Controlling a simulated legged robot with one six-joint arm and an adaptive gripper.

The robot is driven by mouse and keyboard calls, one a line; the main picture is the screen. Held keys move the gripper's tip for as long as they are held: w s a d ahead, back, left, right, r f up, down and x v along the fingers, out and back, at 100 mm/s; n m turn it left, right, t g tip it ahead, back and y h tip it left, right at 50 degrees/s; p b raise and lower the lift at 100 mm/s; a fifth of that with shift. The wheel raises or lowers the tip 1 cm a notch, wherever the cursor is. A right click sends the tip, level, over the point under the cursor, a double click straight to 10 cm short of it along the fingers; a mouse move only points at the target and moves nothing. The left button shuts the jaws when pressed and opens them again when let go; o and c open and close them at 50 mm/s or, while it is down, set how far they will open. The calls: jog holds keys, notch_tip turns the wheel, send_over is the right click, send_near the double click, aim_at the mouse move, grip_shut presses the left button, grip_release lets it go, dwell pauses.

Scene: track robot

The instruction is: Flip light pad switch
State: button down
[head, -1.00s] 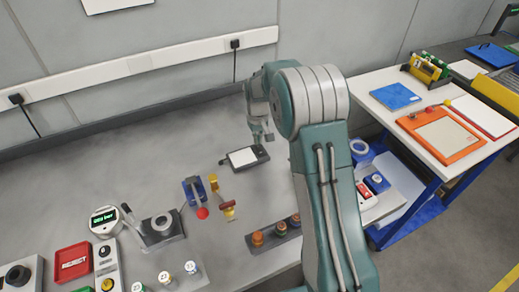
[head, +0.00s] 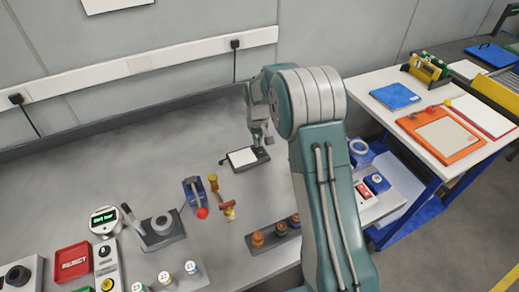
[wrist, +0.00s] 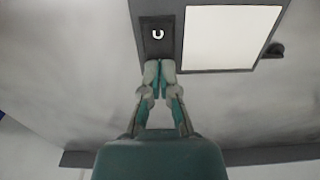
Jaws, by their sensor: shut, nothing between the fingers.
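The light pad (head: 242,158) lies flat on the grey bench, with a bright white panel in a dark frame. In the wrist view its white panel (wrist: 232,38) fills the top right. Beside the panel is the dark switch (wrist: 158,46) with a white U-shaped mark. My gripper (wrist: 158,66) is shut and empty, its fingertips at the near edge of the switch. I cannot tell whether they touch it. In the head view my gripper (head: 260,145) is over the right end of the pad, where the fingers partly hide the switch.
A blue-based red-knobbed lever (head: 196,197) and a yellow-and-red valve handle (head: 223,196) stand in front of the pad. A strip of orange buttons (head: 272,237) is nearer. A blue cart (head: 440,165) stands right. The bench behind the pad is clear.

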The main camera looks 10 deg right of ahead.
jog(key=shift+f, duration=0.3)
jog(key=shift+r, duration=3.55)
jog(key=s+r+m+t, duration=0.1)
jog(key=s+r+t, duration=0.2)
jog(key=s+r, duration=1.15)
jog(key=s+r+m+t, duration=0.1)
jog(key=s+r+t, duration=0.1)
jog(key=s, duration=1.7)
jog(key=shift+s+r+t, duration=0.2)
jog(key=shift+s+t, duration=0.1)
jog(key=shift+s, duration=0.05)
